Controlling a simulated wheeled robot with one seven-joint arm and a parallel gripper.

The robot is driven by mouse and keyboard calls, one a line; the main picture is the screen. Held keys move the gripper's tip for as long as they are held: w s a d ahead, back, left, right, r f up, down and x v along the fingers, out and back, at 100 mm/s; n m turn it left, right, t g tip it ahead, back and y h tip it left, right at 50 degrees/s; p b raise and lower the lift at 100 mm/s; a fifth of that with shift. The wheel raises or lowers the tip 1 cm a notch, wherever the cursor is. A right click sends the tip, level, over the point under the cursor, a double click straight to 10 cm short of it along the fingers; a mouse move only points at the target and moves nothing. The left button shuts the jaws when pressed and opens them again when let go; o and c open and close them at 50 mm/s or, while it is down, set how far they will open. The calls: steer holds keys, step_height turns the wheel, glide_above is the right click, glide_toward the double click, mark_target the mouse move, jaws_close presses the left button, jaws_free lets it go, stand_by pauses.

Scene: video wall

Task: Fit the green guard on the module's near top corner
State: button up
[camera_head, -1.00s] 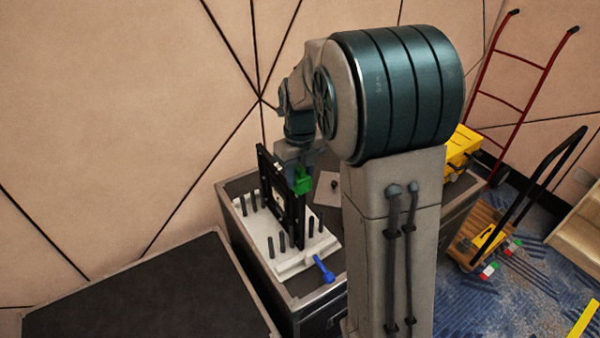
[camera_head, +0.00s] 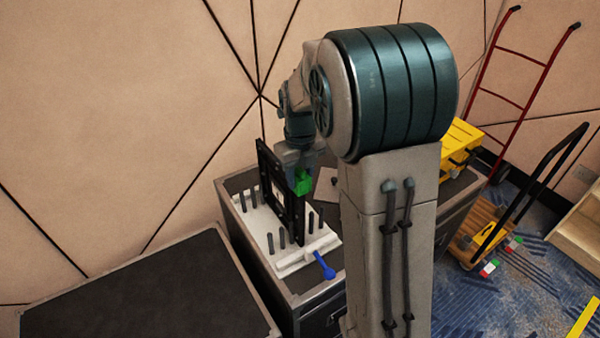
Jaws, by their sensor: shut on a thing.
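The black module (camera_head: 269,178) stands upright as an open frame in a white base (camera_head: 291,260) with dark pegs, on top of a case. The green guard (camera_head: 303,182) is at the module's near top corner, at the lower end of my gripper (camera_head: 302,169). My gripper points down and is shut on the guard. Its fingers are small and partly hidden by the guard and my wrist. I cannot tell whether the guard is fully seated on the corner or only touching it.
A blue-handled clamp (camera_head: 324,267) sticks out at the base's near edge. A second dark-topped case (camera_head: 150,300) stands at lower left. A yellow box (camera_head: 460,145), a red hand truck (camera_head: 515,90) and a platform cart (camera_head: 490,235) are on the right. The wall is close behind.

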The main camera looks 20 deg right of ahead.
steer(key=shift+f+b, duration=0.35)
steer(key=shift+f, duration=0.45)
steer(key=shift+f+b, duration=0.3)
steer(key=shift+f, duration=0.2)
stand_by(0.4)
steer(key=o, duration=1.5)
steer(key=shift+r, duration=0.15)
step_height(320, 180, up, 8)
steer(key=p, duration=0.7)
